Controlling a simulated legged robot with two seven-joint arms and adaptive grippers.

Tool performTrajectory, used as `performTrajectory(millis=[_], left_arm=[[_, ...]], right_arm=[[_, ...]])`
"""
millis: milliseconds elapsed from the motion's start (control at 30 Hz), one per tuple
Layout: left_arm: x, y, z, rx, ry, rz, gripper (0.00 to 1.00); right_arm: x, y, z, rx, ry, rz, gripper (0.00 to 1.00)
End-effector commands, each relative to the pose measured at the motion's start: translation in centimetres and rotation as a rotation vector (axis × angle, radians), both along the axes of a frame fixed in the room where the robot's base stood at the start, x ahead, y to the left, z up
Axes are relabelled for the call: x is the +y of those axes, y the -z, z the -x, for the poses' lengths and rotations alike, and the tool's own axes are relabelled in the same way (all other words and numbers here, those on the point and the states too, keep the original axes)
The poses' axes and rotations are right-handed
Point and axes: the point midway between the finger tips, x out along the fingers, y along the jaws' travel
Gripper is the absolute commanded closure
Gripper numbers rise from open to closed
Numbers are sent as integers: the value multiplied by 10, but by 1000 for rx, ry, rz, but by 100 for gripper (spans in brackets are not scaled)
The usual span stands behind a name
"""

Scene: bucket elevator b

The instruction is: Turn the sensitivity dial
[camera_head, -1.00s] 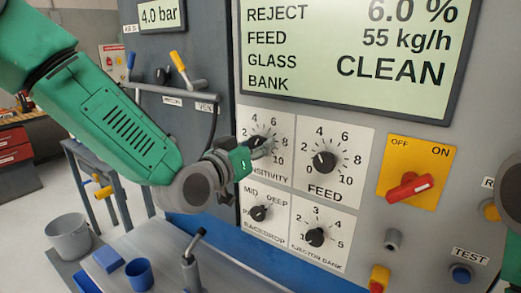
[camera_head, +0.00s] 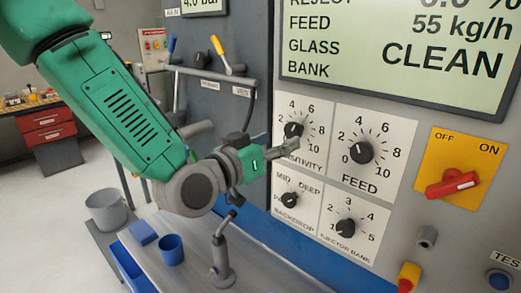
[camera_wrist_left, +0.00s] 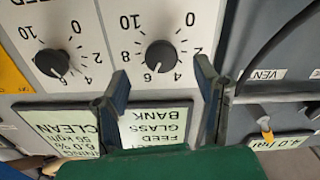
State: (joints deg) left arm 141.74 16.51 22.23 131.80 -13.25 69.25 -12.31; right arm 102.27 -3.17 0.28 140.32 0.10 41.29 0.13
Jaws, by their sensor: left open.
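The sensitivity dial (camera_head: 293,130) is a black knob on a white scale at the upper left of the panel's dial group. Part of its label is hidden behind my left gripper (camera_head: 284,149), whose fingers reach the panel just below the knob. In the left wrist view the panel is upside down, and the sensitivity dial (camera_wrist_left: 161,56) appears between the two spread fingertips of my left gripper (camera_wrist_left: 163,74). The gripper is open and holds nothing; I cannot tell whether a finger touches the panel. My right gripper is not in view.
The feed dial (camera_head: 360,152) is close on the right; the backdrop dial (camera_head: 290,200) and ejector bank dial (camera_head: 345,228) are below. A red switch (camera_head: 452,184) is farther right. A lever with a yellow handle (camera_head: 217,46) stands above my left gripper.

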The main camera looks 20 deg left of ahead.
Motion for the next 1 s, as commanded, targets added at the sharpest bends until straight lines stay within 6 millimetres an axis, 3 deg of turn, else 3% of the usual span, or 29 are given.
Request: performTrajectory(millis=[133,333,867,1000], left_arm=[[12,1,28,2,1,0,44],[22,1,48,1,1,1,44],[23,1,53,1,1,1,44],[25,26,54,64,-3,-16,44]], right_arm=[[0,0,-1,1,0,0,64],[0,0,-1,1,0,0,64],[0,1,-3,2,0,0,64],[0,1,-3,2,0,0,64]])
